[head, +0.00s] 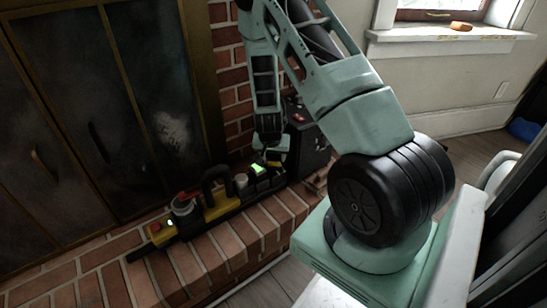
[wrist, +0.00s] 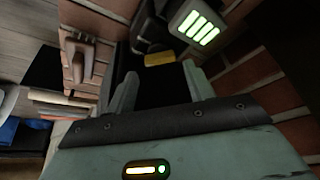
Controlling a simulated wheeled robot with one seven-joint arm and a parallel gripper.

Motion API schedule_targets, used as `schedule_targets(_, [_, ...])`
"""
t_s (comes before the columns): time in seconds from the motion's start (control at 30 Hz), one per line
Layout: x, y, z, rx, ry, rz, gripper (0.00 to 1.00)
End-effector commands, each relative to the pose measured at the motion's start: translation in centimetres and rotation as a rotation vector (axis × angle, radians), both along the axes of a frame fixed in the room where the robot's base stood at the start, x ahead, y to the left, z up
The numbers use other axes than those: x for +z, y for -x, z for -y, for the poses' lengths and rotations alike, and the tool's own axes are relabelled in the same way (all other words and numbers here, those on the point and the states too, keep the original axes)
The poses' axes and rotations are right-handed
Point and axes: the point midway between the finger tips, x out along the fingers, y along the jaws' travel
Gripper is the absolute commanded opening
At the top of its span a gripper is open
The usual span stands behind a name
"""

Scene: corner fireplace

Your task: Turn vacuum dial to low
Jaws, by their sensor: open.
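A long black and yellow device (head: 215,207) lies on the brick hearth and is probably the vacuum. It has a red button at its left end, an upright black handle, a pale cylinder (head: 241,180) and a green-lit panel (head: 258,169) near its right end. My gripper (head: 273,158) is low over that right end, just right of the panel. In the wrist view, my gripper (wrist: 158,78) is open, with dark surface between its fingers. A yellow piece (wrist: 160,58) lies just beyond the fingertips, and green bars (wrist: 198,28) glow to the upper right. I cannot make out the dial or its setting.
A black box (head: 308,150) with red on top stands right of my gripper, close to it. The brick wall and dark fireplace doors (head: 95,110) rise behind the hearth. The hearth's front bricks (head: 240,230) are clear. A windowsill (head: 450,35) is at the upper right.

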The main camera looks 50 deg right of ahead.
Motion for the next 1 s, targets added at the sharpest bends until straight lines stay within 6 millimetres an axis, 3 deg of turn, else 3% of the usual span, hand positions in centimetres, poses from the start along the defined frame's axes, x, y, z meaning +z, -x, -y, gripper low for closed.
schedule_targets(0.03, [1.8, 0.2, -0.4, 0.002, 0.0, 0.002, 0.53])
schedule_targets(0.2, [5.6, 1.0, -1.8, 0.003, 0.0, 0.001, 0.53])
schedule_targets(0.5, [10.8, 2.2, -3.7, 0.002, 0.001, 0.001, 0.53])
schedule_targets(0.7, [12.1, 2.6, -4.2, 0.0, 0.001, 0.001, 0.53])
schedule_targets(1.0, [12.1, 2.6, -4.3, 0.0, 0.001, 0.001, 0.53])
